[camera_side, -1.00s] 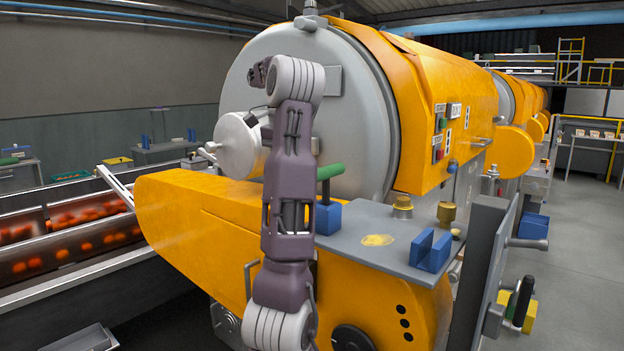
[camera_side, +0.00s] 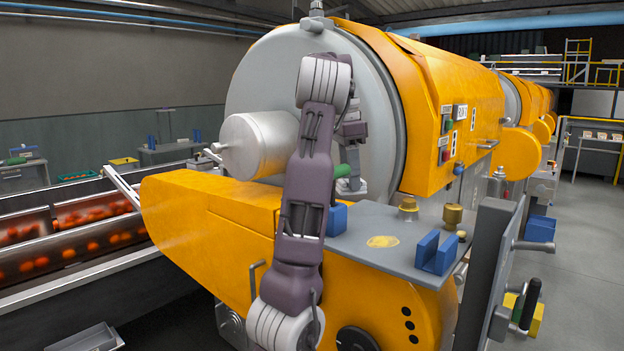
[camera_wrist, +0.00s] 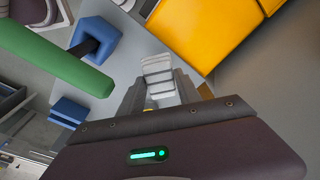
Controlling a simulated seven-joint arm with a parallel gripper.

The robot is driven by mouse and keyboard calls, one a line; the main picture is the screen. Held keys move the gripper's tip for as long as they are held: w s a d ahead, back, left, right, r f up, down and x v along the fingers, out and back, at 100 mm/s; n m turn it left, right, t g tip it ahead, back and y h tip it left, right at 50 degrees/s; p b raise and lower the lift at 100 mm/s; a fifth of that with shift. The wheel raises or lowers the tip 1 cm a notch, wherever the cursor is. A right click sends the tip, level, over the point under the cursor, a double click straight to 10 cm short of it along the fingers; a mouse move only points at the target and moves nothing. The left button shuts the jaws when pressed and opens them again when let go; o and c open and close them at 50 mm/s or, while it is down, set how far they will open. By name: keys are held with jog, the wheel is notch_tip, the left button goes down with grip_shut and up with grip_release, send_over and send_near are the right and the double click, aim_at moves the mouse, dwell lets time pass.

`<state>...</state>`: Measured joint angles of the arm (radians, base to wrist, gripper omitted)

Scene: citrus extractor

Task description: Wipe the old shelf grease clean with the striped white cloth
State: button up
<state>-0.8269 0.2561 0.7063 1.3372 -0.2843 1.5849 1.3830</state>
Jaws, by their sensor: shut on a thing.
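The striped white cloth (camera_wrist: 158,75) is between the fingers of my gripper (camera_wrist: 160,92) in the wrist view. My gripper (camera_side: 350,186) is shut on it and points down over the back left of the grey shelf (camera_side: 365,220) in the side view. The grease is a yellow patch (camera_side: 383,241) on the shelf top, to the right of and nearer than my gripper. I cannot tell whether the cloth touches the shelf. My arm hides the shelf's left part.
A green-handled tool (camera_wrist: 50,50) with a blue holder (camera_wrist: 97,45) is close beside my gripper. A blue slotted block (camera_side: 435,253) and brass fittings (camera_side: 408,208) stand on the shelf. The large grey drum end (camera_side: 285,75) rises behind.

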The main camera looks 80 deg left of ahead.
jog(key=w+d+r+m, duration=0.2)
jog(key=w+d+m, duration=0.4)
jog(key=d, duration=0.1)
jog(key=s+d+m+h, duration=0.1)
jog(key=s+d+m, duration=0.3)
jog(key=s+d, duration=0.25)
jog(key=shift+s+a+f, duration=0.15)
jog(key=shift+f, duration=1.65)
jog(key=shift+s+a+f, duration=0.1)
jog(key=shift+f, duration=1.7)
jog(key=shift+w+d+f, duration=0.1)
jog(key=shift+w+d, duration=0.05)
jog(key=shift+w, duration=0.1)
jog(key=shift+c, duration=0.7)
jog(key=shift+w+d+f, duration=0.1)
jog(key=shift+w+d, duration=0.45)
jog(key=shift+w, duration=0.05)
jog(key=shift+w+d, duration=2.35)
jog(key=shift+d, duration=0.05)
jog(key=shift+s+a, duration=3.2)
jog(key=shift+w+a, duration=0.5)
jog(key=shift+w, duration=0.6)
jog(key=shift+w+d, duration=2.7)
jog(key=shift+s+a, duration=3)
notch_tip(320, 180, up, 8)
